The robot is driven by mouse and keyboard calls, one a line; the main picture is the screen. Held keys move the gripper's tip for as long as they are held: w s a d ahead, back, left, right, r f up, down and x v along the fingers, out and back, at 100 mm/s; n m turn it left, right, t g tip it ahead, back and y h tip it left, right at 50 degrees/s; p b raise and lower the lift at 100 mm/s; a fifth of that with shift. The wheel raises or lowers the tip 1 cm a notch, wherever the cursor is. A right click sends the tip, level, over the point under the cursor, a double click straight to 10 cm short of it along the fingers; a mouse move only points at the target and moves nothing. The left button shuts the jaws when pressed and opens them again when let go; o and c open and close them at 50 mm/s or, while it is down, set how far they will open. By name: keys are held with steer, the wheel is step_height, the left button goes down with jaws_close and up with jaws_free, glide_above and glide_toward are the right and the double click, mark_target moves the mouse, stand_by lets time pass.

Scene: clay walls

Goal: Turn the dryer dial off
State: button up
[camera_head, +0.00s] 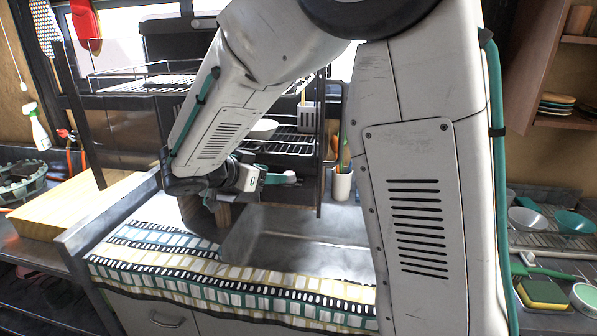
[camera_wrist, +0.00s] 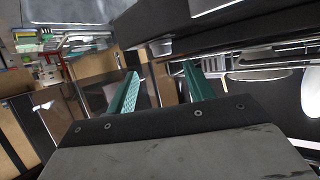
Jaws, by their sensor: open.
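I cannot make out a dryer dial for certain in either view. A black dish rack (camera_head: 285,142) with wire shelves stands behind the sink in the head view, and I cannot tell whether it is the dryer. A small pale rounded piece (camera_head: 291,177) shows at the end of my gripper (camera_head: 276,179), in front of the rack; I cannot tell what it belongs to. In the wrist view my gripper (camera_wrist: 160,66) has its two teal fingers apart, with no object clearly held between them. My arm hides part of the rack and counter.
A white bowl (camera_head: 262,129) sits on the rack. A cup of utensils (camera_head: 342,184) stands right of it. A patterned cloth (camera_head: 240,285) covers the front counter edge before the sink (camera_head: 300,235). A wooden board (camera_head: 75,205) lies left; a sponge (camera_head: 543,294) and bowls lie right.

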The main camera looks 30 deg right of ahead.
mark_target(289, 177)
steer(key=shift+w+x, duration=0.2)
steer(key=shift+x, duration=3.15)
steer(key=shift+a+f, duration=0.1)
